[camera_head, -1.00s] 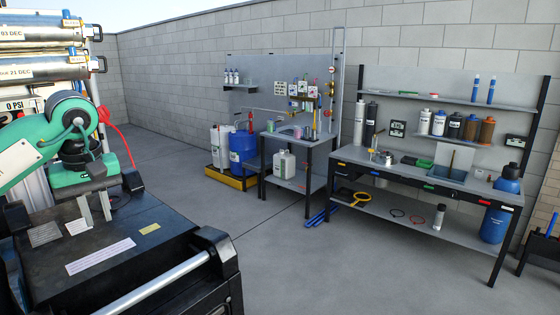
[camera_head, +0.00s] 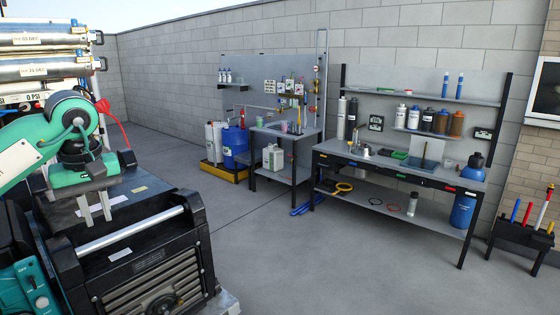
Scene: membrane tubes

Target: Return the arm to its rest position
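My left arm, green and white, comes in from the left. Its gripper (camera_head: 95,214) points down over my own black base, with its two grey fingers apart and nothing between them. The membrane tubes (camera_head: 45,55) are silver cylinders with labels, stacked at the upper left behind the arm. A red handle or hose (camera_head: 108,112) shows beside them. My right gripper is out of view.
A workbench (camera_head: 400,170) with bottles and tools stands at the right, and a smaller table (camera_head: 285,132) with a jug stands left of it. A blue drum (camera_head: 235,145) sits on a yellow-edged pallet. A black rack (camera_head: 522,235) stands far right.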

